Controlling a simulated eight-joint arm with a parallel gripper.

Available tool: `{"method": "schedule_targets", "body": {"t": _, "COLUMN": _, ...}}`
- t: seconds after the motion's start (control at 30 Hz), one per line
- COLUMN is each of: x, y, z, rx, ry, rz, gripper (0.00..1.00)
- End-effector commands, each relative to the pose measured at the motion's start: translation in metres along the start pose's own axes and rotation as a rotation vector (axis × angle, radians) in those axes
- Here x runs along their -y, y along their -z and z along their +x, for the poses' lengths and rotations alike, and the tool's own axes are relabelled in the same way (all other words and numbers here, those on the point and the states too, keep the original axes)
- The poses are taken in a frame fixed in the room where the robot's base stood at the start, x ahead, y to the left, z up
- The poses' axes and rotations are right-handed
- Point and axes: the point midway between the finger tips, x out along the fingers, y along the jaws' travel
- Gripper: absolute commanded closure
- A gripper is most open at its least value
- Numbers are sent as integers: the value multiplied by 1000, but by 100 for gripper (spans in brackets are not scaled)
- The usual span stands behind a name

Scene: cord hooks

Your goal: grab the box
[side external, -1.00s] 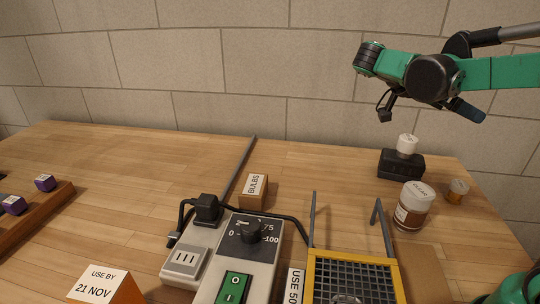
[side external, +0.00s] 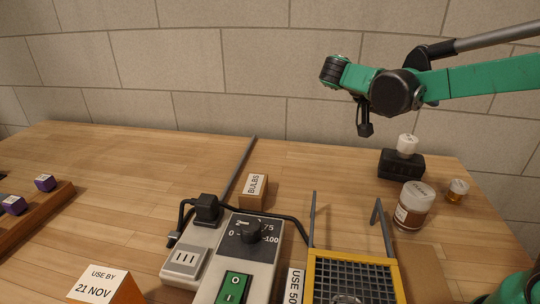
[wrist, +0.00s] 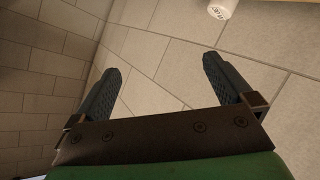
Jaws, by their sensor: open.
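A small brown cardboard box (side external: 252,192) labelled BULBS stands upright on the wooden table in the side external view, behind the grey control unit. My gripper (wrist: 162,68) shows in the wrist view with its two dark fingers spread wide and nothing between them. Wall blocks show behind the fingers, and the box is not in that view. In the side external view my arm is raised at the upper right, well above the table and to the right of the box. The fingers are not clearly seen there.
The control unit (side external: 247,252) with its cord, a plug (side external: 206,208) and a yellow-framed grid (side external: 353,255) lie in front of the box. A black block (side external: 401,165), a jar (side external: 413,205) and a small amber jar (side external: 457,190) stand right. A dark rod (side external: 240,166) lies left of the box.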

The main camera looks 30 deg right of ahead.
Motion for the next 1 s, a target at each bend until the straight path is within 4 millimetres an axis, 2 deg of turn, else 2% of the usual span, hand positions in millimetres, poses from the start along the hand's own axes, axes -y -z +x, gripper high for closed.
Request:
{"method": "schedule_targets", "body": {"t": 0.03, "x": 19, "y": -1, "z": -10, "rx": -41, "ry": 52, "rz": -174, "gripper": 0}}
{"method": "schedule_targets", "body": {"t": 0.1, "x": 42, "y": -4, "z": -22, "rx": -112, "ry": 112, "rz": -432, "gripper": 0}}
{"method": "schedule_targets", "body": {"t": 0.3, "x": 106, "y": -20, "z": -65, "rx": -389, "ry": 191, "rz": -1157, "gripper": 0}}
{"method": "schedule_targets", "body": {"t": 0.47, "x": 150, "y": -43, "z": -106, "rx": -685, "ry": 132, "rz": -1709, "gripper": 0}}
{"method": "schedule_targets", "body": {"t": 0.6, "x": 182, "y": -68, "z": -141, "rx": -965, "ry": -31, "rz": -2134, "gripper": 0}}
{"method": "schedule_targets", "body": {"t": 0.7, "x": 198, "y": -85, "z": -163, "rx": -1138, "ry": -187, "rz": -2359, "gripper": 0}}
{"method": "schedule_targets", "body": {"t": 0.8, "x": 208, "y": -98, "z": -178, "rx": -1258, "ry": -331, "rz": -2506, "gripper": 0}}
{"method": "schedule_targets", "body": {"t": 0.9, "x": 214, "y": -106, "z": -186, "rx": -1327, "ry": -429, "rz": -2586, "gripper": 0}}
{"method": "schedule_targets", "body": {"t": 1.0, "x": 219, "y": -113, "z": -187, "rx": -1351, "ry": -470, "rz": -2616, "gripper": 0}}
